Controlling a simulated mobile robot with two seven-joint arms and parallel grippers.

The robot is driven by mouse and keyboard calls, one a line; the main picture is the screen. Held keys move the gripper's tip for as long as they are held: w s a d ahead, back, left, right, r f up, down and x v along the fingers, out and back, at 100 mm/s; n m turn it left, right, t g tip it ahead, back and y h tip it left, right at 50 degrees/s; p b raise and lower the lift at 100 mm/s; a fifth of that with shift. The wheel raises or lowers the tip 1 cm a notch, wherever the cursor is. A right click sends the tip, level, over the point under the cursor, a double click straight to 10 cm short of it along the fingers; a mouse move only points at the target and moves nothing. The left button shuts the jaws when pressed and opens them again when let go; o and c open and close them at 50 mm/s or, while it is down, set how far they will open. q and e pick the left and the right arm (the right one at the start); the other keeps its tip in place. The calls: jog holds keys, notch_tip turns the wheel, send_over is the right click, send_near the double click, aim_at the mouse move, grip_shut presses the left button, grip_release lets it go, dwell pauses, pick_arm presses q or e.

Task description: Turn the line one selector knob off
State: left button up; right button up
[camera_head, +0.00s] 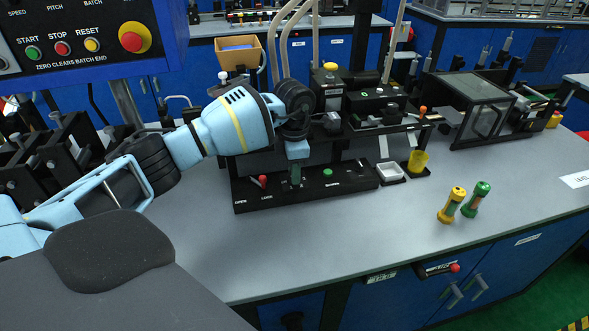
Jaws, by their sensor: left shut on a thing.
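A low black control panel (345,182) stands on the grey bench with white lettering along its front. My left gripper (295,180) points down onto this panel, between a red-tipped control (263,181) and a green button (327,171). It is shut on a small control there, which I take for the line one selector knob; the fingers hide most of it, so its pointing direction cannot be read. My right gripper is not in view.
A white tray (390,173) and a yellow cup (417,161) sit beside the panel. Black machinery (385,105) stands behind. The front bench is clear.

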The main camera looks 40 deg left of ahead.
pick_arm(q)
jog(key=m, duration=0.6)
jog(key=shift+b, duration=0.4)
jog(key=shift+m, duration=1.2)
jog(key=o, duration=1)
jog(key=shift+c, duration=0.2)
